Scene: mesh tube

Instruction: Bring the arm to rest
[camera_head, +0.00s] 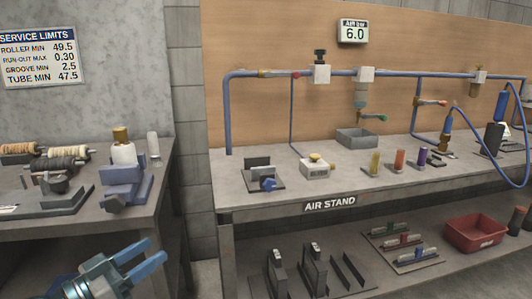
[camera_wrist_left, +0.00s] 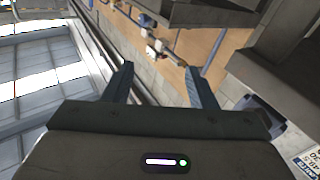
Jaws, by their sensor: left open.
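My left gripper (camera_head: 142,261) is at the lower left of the head view, in front of the left bench and below its top. Its two blue fingers are spread apart with nothing between them. In the left wrist view the gripper (camera_wrist_left: 160,82) also shows open and empty, with the stand's wooden back panel and the ceiling beyond it. My right gripper shows in neither view.
The left bench (camera_head: 160,190) carries spools and a blue fixture (camera_head: 125,185). The air stand (camera_head: 225,190) holds a grey bin (camera_head: 357,138), coloured tubes and blue piping. A red bin (camera_head: 475,232) is on its lower shelf. A gap separates bench and stand.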

